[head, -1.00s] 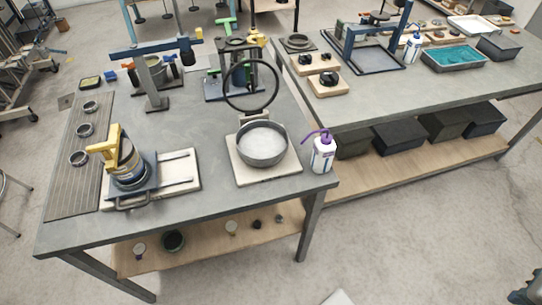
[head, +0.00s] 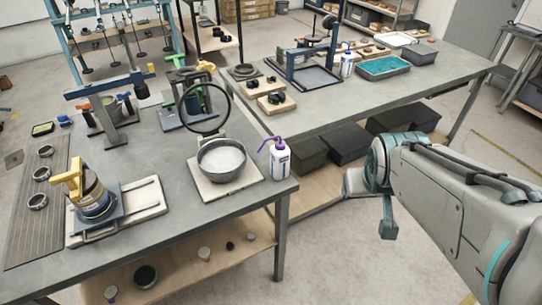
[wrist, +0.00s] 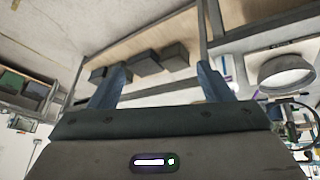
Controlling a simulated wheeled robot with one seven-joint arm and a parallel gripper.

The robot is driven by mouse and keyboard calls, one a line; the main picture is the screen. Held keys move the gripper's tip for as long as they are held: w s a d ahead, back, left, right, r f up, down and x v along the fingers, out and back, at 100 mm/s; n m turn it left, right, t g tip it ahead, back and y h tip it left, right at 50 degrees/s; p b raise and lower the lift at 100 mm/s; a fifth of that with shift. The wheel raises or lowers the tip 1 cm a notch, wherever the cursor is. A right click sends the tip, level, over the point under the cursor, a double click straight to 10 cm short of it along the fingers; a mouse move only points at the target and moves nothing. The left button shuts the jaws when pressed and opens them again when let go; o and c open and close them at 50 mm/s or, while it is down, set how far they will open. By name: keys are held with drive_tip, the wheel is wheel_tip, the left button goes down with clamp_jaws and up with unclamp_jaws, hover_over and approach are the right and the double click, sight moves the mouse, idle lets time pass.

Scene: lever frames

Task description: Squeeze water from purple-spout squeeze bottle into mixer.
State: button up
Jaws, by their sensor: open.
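The purple-spout squeeze bottle (head: 278,160) stands upright near the right corner of the front table, just right of a round grey pan (head: 222,172) with pale contents. The pan sits on a cream board (head: 214,190); which device is the mixer I cannot tell for sure. The pan also shows at the right of the wrist view (wrist: 288,82). My gripper is open and empty in the wrist view (wrist: 161,76), fingers wide apart. In the head view my arm hangs right of the table, well apart from the bottle.
A yellow-handled device (head: 90,195) stands at the front table's left. A black ring (head: 207,130) rises behind the pan. The back table holds a blue press frame (head: 315,65), another bottle (head: 347,66) and a teal-filled tray (head: 383,66). Dark bins (head: 348,146) sit on its lower shelf.

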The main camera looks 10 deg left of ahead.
drive_tip(key=w+a+f+n+t+b, duration=0.1)
drive_tip(key=w+f+n+b, duration=0.1)
drive_tip(key=w+f, duration=0.5)
drive_tip(key=n+t+y+b, duration=0.4)
drive_tip(key=t+y+b, duration=0.25)
drive_tip(key=y, duration=0.25)
approach(284, 166)
drive_tip(key=w, duration=0.2)
drive_tip(key=shift+g, duration=0.35)
drive_tip(key=b+x, duration=0.2)
drive_tip(key=x, duration=0.2)
drive_tip(key=b+x, duration=0.1)
drive_tip(key=x, duration=0.3)
drive_tip(key=shift+w+a+f+b, duration=0.15)
drive_tip(key=shift+a+b, duration=0.2)
drive_tip(key=shift+a, duration=0.2)
drive_tip(key=shift+b+x, duration=0.6)
drive_tip(key=shift+x, duration=0.5)
drive_tip(key=shift+a+r, duration=0.1)
drive_tip(key=shift+r, duration=0.15)
drive_tip(key=c, duration=0.8)
drive_tip(key=shift+o, duration=0.2)
drive_tip(key=shift+w, duration=0.1)
